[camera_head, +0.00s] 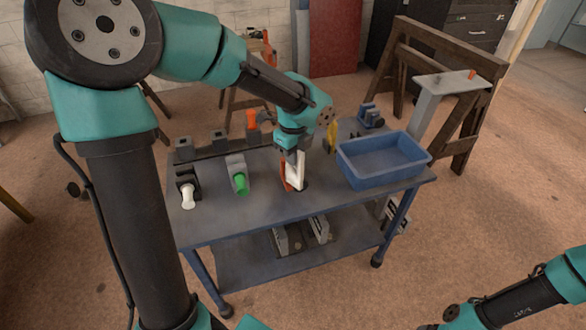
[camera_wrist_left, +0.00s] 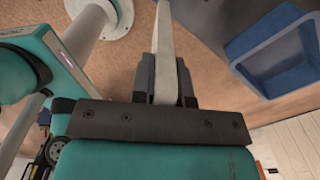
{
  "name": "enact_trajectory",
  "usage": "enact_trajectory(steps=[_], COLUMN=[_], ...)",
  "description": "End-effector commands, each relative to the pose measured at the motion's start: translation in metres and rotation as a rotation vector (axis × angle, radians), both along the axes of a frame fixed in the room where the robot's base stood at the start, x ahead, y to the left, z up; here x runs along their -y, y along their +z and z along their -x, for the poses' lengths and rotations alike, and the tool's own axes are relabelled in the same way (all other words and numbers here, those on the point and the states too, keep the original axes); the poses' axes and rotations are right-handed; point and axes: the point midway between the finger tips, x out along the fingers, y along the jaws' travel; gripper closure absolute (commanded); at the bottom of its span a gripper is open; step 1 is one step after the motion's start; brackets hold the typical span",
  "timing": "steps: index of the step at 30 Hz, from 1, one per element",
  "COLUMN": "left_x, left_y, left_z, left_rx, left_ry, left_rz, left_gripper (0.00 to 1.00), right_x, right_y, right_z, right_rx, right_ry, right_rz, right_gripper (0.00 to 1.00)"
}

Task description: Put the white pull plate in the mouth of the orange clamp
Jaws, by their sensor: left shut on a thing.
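My left gripper (camera_head: 292,152) points down over the middle of the bench and is shut on the white pull plate (camera_head: 298,172). In the left wrist view the pull plate (camera_wrist_left: 164,42) stands out pale between the two dark fingers (camera_wrist_left: 165,78). An orange part (camera_head: 286,174), seemingly the orange clamp, shows just left of the plate and is mostly hidden behind it and the gripper. I cannot tell whether the plate touches it or lies in its mouth. My right gripper is not in view; only its arm shows at the lower right.
A grey clamp with a green handle (camera_head: 241,183) and a black one with a white handle (camera_head: 188,197) stand to the left. A blue bin (camera_head: 376,181) is at right. The bench front (camera_head: 250,215) is bare.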

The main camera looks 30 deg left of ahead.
Motion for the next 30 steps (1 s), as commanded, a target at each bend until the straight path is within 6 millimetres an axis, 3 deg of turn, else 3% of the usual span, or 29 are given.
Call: enact_trajectory(steps=[18,24,30], left_x=[-0.067,-0.080,-0.081], left_y=[-0.010,-0.013,-0.013], left_z=[-0.109,-0.124,-0.125], left_rx=[0.000,-0.002,-0.002], left_ry=[0.924,1.082,1.101], left_rz=[0.020,0.023,0.024], left_gripper=[1.00,1.00,1.00], right_x=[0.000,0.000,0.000], right_y=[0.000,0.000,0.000], right_z=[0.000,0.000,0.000], right_rx=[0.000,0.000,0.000], right_ry=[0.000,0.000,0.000], right_rz=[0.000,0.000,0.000], right_gripper=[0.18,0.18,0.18])
